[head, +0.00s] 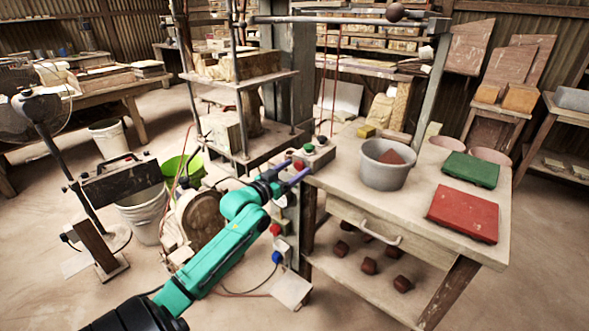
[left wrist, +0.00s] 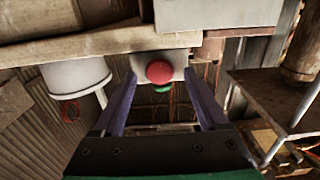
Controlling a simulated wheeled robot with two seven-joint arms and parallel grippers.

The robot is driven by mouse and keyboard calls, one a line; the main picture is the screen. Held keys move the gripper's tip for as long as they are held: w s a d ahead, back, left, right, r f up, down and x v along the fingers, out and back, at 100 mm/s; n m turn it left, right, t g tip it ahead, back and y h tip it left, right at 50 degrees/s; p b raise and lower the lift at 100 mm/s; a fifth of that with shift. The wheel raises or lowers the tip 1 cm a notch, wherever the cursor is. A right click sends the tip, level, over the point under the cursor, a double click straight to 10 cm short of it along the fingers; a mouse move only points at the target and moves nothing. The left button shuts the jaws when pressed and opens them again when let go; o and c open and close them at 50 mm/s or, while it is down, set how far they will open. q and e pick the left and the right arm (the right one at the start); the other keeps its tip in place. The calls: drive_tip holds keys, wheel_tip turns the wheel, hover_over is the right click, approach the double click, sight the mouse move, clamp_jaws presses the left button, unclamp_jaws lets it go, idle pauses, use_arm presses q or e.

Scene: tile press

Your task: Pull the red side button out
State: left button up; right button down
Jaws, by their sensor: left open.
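The red side button (head: 298,165) sits on the near end of a small control box (head: 318,155) at the table's left corner. In the left wrist view the round red button (left wrist: 160,72) shows between the fingertips, centred, with gaps on both sides. A green button (head: 308,148) is on top of the box. My left gripper (head: 297,169) is open, its two purple fingers pointing at the box end and straddling the red button. I cannot tell exactly how deep the button lies between them. My right gripper is not in view.
Another red button (head: 275,229) and a blue button (head: 277,257) are lower on the table's side. A grey bucket (head: 383,178), a green tile block (head: 470,169) and a red one (head: 463,213) stand on the table. The press frame (head: 240,80) rises behind the box.

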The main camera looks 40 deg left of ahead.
use_arm(q)
drive_tip(key=shift+w, duration=0.25)
clamp_jaws()
idle(1.3)
